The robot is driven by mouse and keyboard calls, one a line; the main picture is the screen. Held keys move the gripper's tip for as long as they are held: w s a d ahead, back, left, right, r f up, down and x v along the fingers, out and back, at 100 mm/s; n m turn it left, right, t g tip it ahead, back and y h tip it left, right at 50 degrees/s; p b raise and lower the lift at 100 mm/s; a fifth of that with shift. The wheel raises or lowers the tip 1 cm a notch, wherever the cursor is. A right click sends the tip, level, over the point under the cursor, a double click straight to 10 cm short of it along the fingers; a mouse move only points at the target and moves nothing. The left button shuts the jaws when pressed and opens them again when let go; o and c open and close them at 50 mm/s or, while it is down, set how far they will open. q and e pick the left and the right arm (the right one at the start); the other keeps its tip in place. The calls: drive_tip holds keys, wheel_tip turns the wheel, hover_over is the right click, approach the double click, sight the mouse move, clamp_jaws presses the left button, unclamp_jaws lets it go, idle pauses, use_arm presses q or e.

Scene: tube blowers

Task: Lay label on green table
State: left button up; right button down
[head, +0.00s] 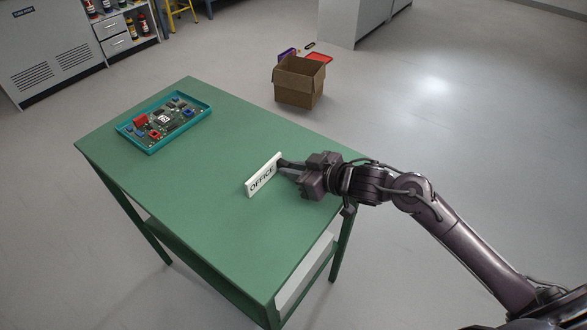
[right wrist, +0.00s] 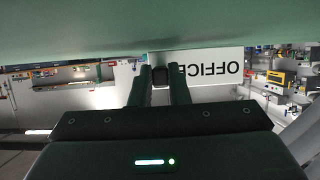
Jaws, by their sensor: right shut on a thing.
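The label is a white sign reading OFFICE (head: 262,176), standing upright on edge at or just above the green table (head: 215,215), right of its middle. My right gripper (head: 282,164) is shut on the label's right end. In the right wrist view the label (right wrist: 218,70) shows upside down, with the fingers (right wrist: 160,76) against it and the green table surface (right wrist: 120,30) close by. I cannot tell whether the label's lower edge touches the table. My left gripper is out of view.
A teal tray (head: 153,147) with a circuit board and small parts sits at the table's far left. An open cardboard box (head: 299,88) stands on the floor behind. The table's middle and front are clear. A lower shelf (head: 305,275) shows under the table.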

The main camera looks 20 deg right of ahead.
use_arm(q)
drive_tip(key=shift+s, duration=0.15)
use_arm(e)
drive_tip(key=shift+f, duration=0.1)
drive_tip(key=c, duration=1.4)
unclamp_jaws()
